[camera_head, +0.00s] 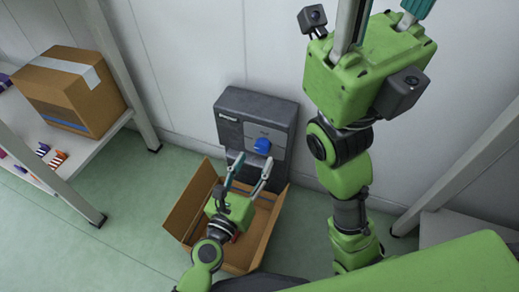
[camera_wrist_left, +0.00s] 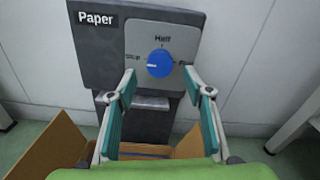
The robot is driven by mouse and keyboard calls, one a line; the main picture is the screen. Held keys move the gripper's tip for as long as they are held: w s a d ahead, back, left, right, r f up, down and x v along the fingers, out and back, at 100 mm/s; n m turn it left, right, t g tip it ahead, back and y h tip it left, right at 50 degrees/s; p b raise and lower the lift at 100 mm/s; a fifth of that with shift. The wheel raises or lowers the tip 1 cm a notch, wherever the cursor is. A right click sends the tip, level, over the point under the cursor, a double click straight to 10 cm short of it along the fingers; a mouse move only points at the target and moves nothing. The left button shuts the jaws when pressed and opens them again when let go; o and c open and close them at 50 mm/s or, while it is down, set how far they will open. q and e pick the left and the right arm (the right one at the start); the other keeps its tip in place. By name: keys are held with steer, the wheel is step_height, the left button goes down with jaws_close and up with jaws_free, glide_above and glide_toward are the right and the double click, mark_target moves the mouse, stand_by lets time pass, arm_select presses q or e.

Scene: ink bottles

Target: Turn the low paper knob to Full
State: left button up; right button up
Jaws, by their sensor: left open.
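The paper knob (camera_wrist_left: 159,64) is a round blue dial on a grey plate of a dark box marked "Paper". Its white mark points left, to a small label hard to read. "Half" stands above it; a label starting with "F" on the right is partly hidden by a finger. The knob also shows in the head view (camera_head: 262,146). My left gripper (camera_wrist_left: 160,82) is open and empty, its fingers on either side below the knob, apart from it. In the head view my left gripper (camera_head: 250,163) is just below the knob. My right gripper (camera_head: 385,8) is raised, fingers spread, tips out of frame.
An open cardboard box (camera_head: 185,212) stands on the floor under my left arm, before the dark unit (camera_head: 240,103). A shelf (camera_head: 88,165) at left holds a taped carton (camera_head: 70,90) and several small bottles. A white wall is behind the unit.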

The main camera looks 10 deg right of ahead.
mark_target(261, 149)
arm_select(q)
steer(key=x, duration=0.4)
steer(key=shift+w+d, duration=0.1)
steer(key=shift+w, duration=0.1)
steer(key=shift+w+d, duration=0.1)
steer(key=c, duration=1.1)
